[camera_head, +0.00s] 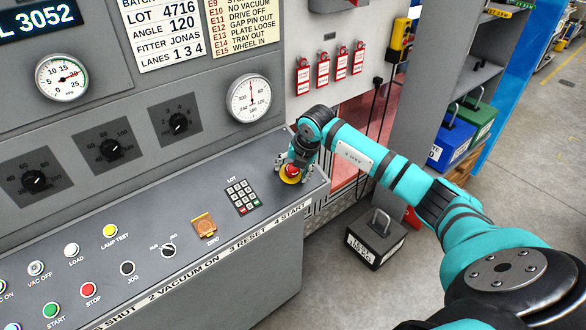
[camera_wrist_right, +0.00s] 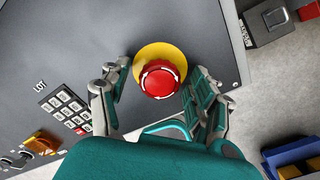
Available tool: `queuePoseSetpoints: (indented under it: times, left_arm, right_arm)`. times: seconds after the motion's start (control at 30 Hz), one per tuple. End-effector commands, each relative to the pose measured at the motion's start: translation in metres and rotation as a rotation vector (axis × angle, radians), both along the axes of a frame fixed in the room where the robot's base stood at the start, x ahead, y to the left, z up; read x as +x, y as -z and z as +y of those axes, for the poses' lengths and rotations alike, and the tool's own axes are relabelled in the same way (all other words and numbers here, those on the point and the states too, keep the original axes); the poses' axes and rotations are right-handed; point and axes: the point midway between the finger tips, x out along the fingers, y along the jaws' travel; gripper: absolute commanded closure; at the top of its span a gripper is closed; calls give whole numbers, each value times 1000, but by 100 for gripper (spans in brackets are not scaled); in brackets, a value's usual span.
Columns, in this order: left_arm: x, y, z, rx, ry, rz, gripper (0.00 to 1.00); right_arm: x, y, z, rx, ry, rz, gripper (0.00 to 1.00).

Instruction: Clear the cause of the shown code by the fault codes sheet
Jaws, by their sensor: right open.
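The fault codes sheet (camera_head: 241,22) is on the grey panel, cut off at the top; its visible lines include E10 NO VACUUM, E11 DRIVE OFF and E15 WHEEL IN. A dark display (camera_head: 40,18) shows "L 3052", cut off at the left. A red mushroom button (camera_head: 291,171) on a yellow disc sits at the right end of the sloped console (camera_head: 205,262). My right gripper (camera_head: 294,161) is open at this button. In the right wrist view, its fingers (camera_wrist_right: 160,95) stand on either side of the red button (camera_wrist_right: 160,79), apart from it. My left gripper is not in view.
A keypad (camera_head: 243,196), an orange-covered switch (camera_head: 204,226), a selector knob (camera_head: 168,249) and several coloured buttons line the console. Red tags (camera_head: 323,70) hang on the panel. A dark block with a handle (camera_head: 376,239) stands on the floor. A shelf with blue (camera_head: 451,143) and green boxes is right.

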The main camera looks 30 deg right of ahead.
Motion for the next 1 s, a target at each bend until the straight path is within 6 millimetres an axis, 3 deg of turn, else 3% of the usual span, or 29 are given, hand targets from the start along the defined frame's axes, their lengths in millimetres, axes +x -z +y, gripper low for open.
queuePoseSetpoints:
  times: [0.17,0.63,0.8,1.0]
  left_arm:
    - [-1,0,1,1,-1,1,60]
    - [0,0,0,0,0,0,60]
    - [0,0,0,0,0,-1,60]
    - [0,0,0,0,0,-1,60]
  right_arm:
    - [-2,-10,-1,-2,1,-5,37]
    - [-38,-93,-4,-2,0,-1,37]
    - [-45,-107,-4,0,0,1,37]
    - [-46,-110,-4,0,0,1,37]
